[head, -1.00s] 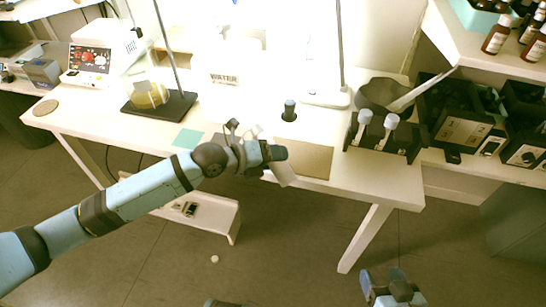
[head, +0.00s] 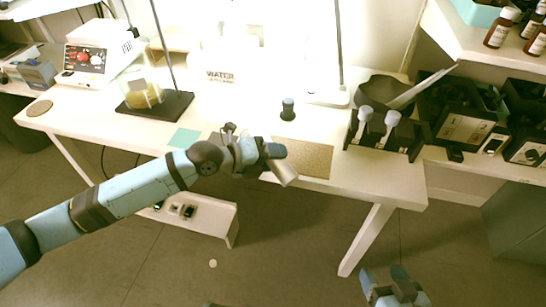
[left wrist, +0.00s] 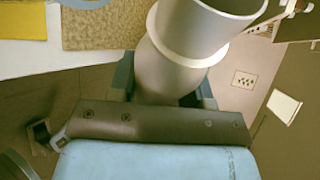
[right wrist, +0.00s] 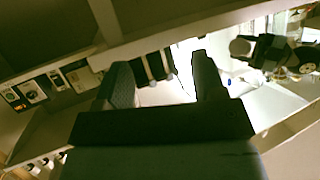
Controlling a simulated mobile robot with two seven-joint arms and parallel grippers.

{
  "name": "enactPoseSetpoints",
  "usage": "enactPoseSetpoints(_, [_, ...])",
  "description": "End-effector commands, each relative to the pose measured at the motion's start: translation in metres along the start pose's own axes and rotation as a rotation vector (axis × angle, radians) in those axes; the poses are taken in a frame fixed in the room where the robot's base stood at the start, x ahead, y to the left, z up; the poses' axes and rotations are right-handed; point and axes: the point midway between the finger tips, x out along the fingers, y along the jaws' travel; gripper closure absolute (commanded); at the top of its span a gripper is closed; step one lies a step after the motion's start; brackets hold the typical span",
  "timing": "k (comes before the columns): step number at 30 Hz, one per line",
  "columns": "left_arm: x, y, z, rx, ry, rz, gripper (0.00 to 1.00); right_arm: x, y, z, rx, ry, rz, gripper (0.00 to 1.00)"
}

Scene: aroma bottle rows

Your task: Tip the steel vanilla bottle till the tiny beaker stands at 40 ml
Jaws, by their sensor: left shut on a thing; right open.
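The pale steel bottle (head: 285,173) is in my left gripper (head: 272,154), above the front edge of the white table. It leans down to the right in the head view. In the left wrist view the bottle (left wrist: 172,72) sits between the two fingers, and a wide pale cylinder with a round rim shows above. Its label and any flow are not visible. I cannot pick out the tiny beaker for sure; the arm may hide it. My right gripper (head: 386,278) is open and empty, low in front of the table.
A tan mat (head: 305,158) and a green square (head: 184,138) lie on the table (head: 350,180). A small dark bottle (head: 288,110) stands behind the mat. A flask with yellow liquid (head: 145,95) is at the left. A dark rack (head: 372,138) stands at the right.

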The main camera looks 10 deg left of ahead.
Motion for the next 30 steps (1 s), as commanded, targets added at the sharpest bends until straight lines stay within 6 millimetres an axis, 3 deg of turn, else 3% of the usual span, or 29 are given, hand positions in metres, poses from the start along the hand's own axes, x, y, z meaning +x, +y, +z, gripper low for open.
enactPoseSetpoints(10, [0.000, -0.001, 0.000, -0.018, 0.005, -0.009, 0.89, 0.002, -0.002, -0.013, 0.001, 0.039, -0.007, 0.36])
enactPoseSetpoints(30, [-0.001, -0.003, 0.002, -0.044, 0.013, -0.019, 0.89, 0.003, -0.008, -0.013, 0.007, 0.066, -0.024, 0.36])
